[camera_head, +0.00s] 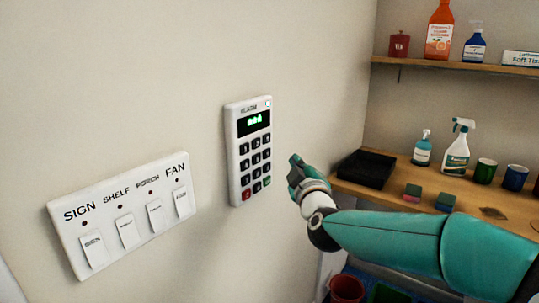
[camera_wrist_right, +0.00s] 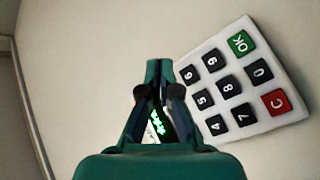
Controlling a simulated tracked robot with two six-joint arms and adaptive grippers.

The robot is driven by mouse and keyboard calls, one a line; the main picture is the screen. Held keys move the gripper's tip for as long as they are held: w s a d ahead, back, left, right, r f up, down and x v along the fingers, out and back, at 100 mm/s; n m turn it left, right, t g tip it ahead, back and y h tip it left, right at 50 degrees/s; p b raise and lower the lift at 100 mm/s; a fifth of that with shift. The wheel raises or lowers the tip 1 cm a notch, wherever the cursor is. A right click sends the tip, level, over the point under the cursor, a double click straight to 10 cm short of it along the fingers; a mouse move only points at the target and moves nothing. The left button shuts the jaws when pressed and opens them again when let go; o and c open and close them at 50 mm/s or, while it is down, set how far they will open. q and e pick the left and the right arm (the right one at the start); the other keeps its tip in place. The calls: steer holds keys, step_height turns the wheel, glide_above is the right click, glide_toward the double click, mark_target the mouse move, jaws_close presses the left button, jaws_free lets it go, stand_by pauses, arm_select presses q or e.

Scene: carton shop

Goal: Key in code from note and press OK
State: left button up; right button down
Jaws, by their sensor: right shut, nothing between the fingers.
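A white alarm keypad (camera_head: 235,160) is fixed to the wall, with dark number keys, a red C key (camera_wrist_right: 276,102) and a green OK key (camera_wrist_right: 239,43). Its small dark display (camera_head: 254,121) shows green characters too small to read in the head view. My right gripper (camera_head: 294,160) is shut and empty, just right of the keypad. In the right wrist view its fingertips (camera_wrist_right: 159,64) are beside the number keys; the gripper hides part of the keypad, and some green display shows between the fingers. I cannot tell whether it touches a key. No note is visible. My left gripper is out of view.
A white switch panel (camera_head: 142,232) labelled SIGN, SHELF, PORCH and FAN is on the wall left of the keypad. At the right, a wooden shelf (camera_head: 480,212) holds a black tray (camera_head: 366,169), bottles, cups and sponges. Wall around the keypad is bare.

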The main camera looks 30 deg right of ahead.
steer(key=s+a+f+n+g+y+p, duration=0.1)
steer(key=f+n, duration=0.3)
steer(key=n, duration=1.2)
steer(key=s+a+f+n+g+y, duration=0.1)
steer(key=s+f+n+g, duration=0.1)
steer(key=n, duration=1.4)
steer(key=shift+s+a+f+g+p, duration=0.15)
steer(key=shift+s+f+g+p, duration=0.25)
steer(key=shift+s+f, duration=0.6)
